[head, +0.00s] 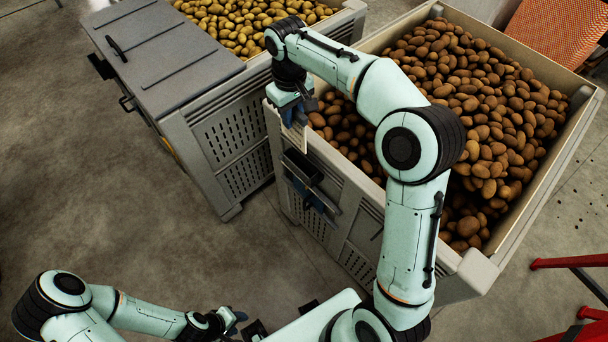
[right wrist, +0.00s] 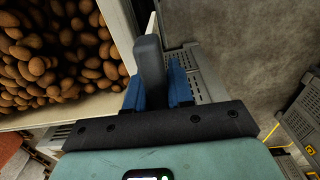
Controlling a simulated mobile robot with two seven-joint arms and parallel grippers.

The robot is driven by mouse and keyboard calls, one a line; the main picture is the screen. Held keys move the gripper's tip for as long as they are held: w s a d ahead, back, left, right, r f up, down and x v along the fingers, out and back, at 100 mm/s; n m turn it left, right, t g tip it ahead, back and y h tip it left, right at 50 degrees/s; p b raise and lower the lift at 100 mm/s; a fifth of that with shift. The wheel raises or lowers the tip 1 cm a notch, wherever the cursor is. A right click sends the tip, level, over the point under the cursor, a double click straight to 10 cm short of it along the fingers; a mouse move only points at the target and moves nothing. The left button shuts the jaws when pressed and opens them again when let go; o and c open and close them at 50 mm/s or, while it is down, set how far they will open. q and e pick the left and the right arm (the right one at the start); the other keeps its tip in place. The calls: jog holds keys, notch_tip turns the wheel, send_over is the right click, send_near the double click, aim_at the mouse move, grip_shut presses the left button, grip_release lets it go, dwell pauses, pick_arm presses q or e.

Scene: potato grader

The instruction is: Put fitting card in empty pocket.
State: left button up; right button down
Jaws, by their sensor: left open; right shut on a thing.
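My right gripper (head: 296,118) is shut on a pale card (head: 304,137), held upright at the near left rim of the crate of brown potatoes. In the right wrist view, the blue fingers (right wrist: 158,88) close around it, and the card (right wrist: 152,27) shows as a thin pale edge. A dark pocket (head: 302,168) sits on that crate's front wall, just below the card. It looks empty, and the card is apart from it. My left gripper (head: 238,322) is open and empty at the bottom, away from the crates. The card's face and print cannot be read.
The crate of brown potatoes (head: 357,205) stands at right. A grey crate (head: 228,125) with yellow potatoes and a partial lid (head: 160,60) stands beside it at left. Red bars (head: 570,262) are at far right. The concrete floor at left is clear.

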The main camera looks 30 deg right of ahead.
aim_at(300, 140)
jog(key=shift+n, duration=0.3)
jog(key=f+b, duration=0.1)
jog(key=f, duration=0.2)
jog(key=d+f+b, duration=0.1)
jog(key=f, duration=0.2)
jog(key=f+b, duration=0.1)
jog(key=f, duration=0.3)
jog(key=shift+s+d+f, duration=0.1)
jog(key=shift+s+d, duration=0.1)
jog(key=shift+d, duration=0.1)
pick_arm(q)
jog(key=s+f, duration=0.3)
jog(key=f, duration=0.2)
jog(key=shift+s+f+b, duration=0.15)
jog(key=shift+b, duration=0.25)
pick_arm(e)
jog(key=shift+f, duration=3)
jog(key=shift+f, duration=0.1)
jog(key=c, duration=1)
grip_release()
jog(key=shift+f, duration=0.1)
pick_arm(q)
jog(key=shift+f, duration=0.1)
